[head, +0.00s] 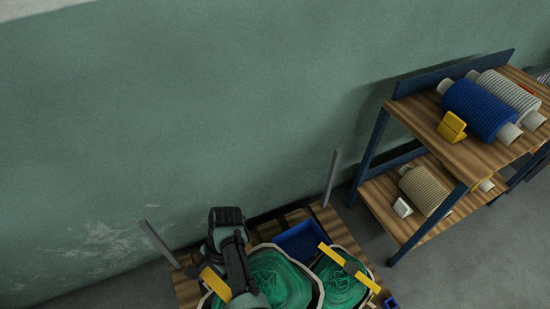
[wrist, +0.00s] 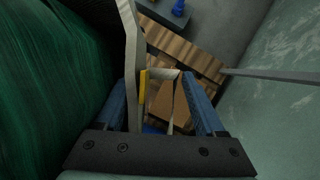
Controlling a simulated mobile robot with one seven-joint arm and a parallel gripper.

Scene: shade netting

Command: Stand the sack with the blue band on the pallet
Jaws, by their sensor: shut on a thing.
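In the head view, open sacks of green netting stand at the bottom: a large one (head: 280,277), a smaller one (head: 343,288) to its right, and part of another behind my arm. No blue band is clear on any of them. The wooden pallet (head: 322,216) shows behind them. In the wrist view, a sack of dark green netting (wrist: 50,75) fills the left, its pale rim (wrist: 133,45) running down to my gripper (wrist: 158,78). My gripper is shut on the sack by its pale edge; the exact grip is partly hidden. Wooden slats (wrist: 185,48) lie beyond the fingers.
A blue crate (head: 300,241) sits behind the sacks. Grey posts (head: 332,178) and (head: 158,242) rise at the back, near the green wall (head: 200,110). A yellow bar (head: 350,268) crosses the smaller sack. A shelf (head: 455,150) with spools stands right. Grey floor shows between.

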